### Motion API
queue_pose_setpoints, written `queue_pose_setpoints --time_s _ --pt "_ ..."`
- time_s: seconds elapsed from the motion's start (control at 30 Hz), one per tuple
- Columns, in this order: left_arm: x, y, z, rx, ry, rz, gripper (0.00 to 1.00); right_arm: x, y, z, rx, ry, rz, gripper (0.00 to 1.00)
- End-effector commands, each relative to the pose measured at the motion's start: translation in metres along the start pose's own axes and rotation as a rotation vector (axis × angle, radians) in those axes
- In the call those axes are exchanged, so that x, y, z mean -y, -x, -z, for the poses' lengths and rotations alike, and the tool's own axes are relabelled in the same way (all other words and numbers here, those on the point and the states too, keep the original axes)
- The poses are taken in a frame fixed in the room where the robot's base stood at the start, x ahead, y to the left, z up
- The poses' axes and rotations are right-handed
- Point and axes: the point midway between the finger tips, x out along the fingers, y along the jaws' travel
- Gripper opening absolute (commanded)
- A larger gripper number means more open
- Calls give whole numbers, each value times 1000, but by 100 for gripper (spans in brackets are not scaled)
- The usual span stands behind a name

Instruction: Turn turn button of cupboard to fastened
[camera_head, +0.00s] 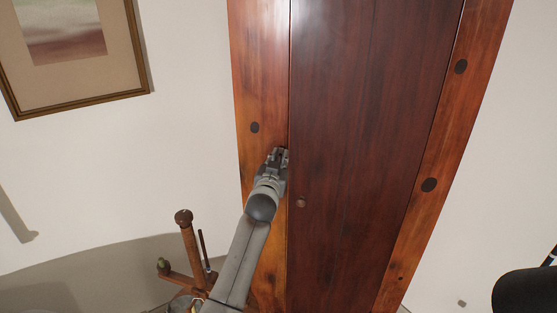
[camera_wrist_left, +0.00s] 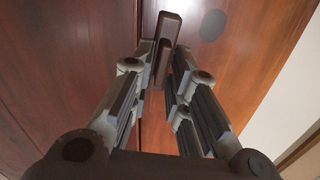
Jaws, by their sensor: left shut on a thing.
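The tall wooden cupboard has a dark red-brown door (camera_head: 365,120) and a lighter orange-brown frame (camera_head: 262,60). My left gripper (camera_head: 279,154) is at the seam between the door and the left frame post. In the left wrist view, the fingers of my left gripper (camera_wrist_left: 166,62) are closed around the turn button (camera_wrist_left: 170,28), a small brown wooden bar. The bar looks roughly in line with the seam, but its exact angle is hard to tell. In the head view the gripper mostly hides it. My right gripper is not in view.
A small round knob (camera_head: 301,203) sits on the door below the gripper. A wooden stand (camera_head: 190,245) with a knobbed post is at the lower left, close to my left arm. A framed picture (camera_head: 75,98) hangs on the pale wall at upper left.

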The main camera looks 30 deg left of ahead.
Motion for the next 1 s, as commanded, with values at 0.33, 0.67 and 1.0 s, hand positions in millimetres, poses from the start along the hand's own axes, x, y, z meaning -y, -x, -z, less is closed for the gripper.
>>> queue_pose_setpoints --time_s 0.33,0.67,1.0 --pt "-3 0 0 2 -308 -1 0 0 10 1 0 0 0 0" --pt "-5 0 -1 1 -623 -1 0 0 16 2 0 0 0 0" --pt "-8 0 -4 2 -946 -2 0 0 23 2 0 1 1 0"
